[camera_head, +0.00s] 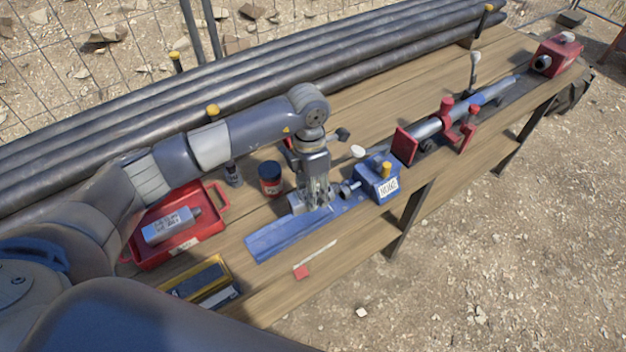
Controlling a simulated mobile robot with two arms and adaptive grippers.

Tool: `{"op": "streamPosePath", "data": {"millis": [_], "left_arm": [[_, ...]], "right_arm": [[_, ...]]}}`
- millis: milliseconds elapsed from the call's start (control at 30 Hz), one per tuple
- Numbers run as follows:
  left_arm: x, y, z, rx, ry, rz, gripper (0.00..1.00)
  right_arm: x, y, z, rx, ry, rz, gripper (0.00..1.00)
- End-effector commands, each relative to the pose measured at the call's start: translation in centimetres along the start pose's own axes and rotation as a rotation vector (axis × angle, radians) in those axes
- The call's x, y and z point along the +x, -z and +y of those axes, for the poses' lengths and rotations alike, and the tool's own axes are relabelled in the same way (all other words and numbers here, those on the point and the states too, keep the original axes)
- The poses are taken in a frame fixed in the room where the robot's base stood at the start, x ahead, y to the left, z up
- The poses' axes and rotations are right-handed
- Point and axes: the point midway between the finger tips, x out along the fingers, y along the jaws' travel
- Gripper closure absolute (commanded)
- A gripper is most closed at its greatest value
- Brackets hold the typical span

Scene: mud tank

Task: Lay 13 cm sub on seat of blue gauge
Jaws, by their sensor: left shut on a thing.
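The blue gauge has a long flat blue bed (272,238) on the bench and a blue block (372,188) with a yellow knob and white label at its right end. My left gripper (316,196) points down over the bed, just left of the block. It is shut on a silver-grey sub (297,204), whose left end shows beside the fingers; the fingers hide most of it. The sub is low over the bed; I cannot tell whether it touches. Another grey labelled sub (171,225) lies in a red tray (146,261). My right gripper is out of view.
A yellow-edged case (200,279) and a red-tipped white strip (316,259) lie in front. A red clamp (405,146) stands to the right. Long pipes (390,57) line the back.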

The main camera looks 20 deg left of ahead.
Motion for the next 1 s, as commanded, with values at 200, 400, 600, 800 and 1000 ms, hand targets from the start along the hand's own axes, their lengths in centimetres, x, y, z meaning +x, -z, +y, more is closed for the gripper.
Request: {"op": "streamPosePath", "data": {"millis": [200, 400, 600, 800, 1000], "left_arm": [[0.3, -0.4, 0.2, -0.152, 0.006, -0.014, 1.0], [1.5, -0.4, 0.3, -0.164, 0.005, -0.015, 1.0], [3.3, -0.4, 0.5, -0.162, 0.005, -0.015, 1.0], [4.8, -0.4, 0.6, -0.161, 0.005, -0.016, 1.0], [4.9, -0.4, 0.7, -0.16, 0.004, -0.016, 1.0]], "right_arm": [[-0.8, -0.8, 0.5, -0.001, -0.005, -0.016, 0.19], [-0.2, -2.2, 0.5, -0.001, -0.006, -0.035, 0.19], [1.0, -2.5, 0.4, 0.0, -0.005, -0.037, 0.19], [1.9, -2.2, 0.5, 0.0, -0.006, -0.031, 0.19], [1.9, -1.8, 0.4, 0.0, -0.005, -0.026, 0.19]]}}
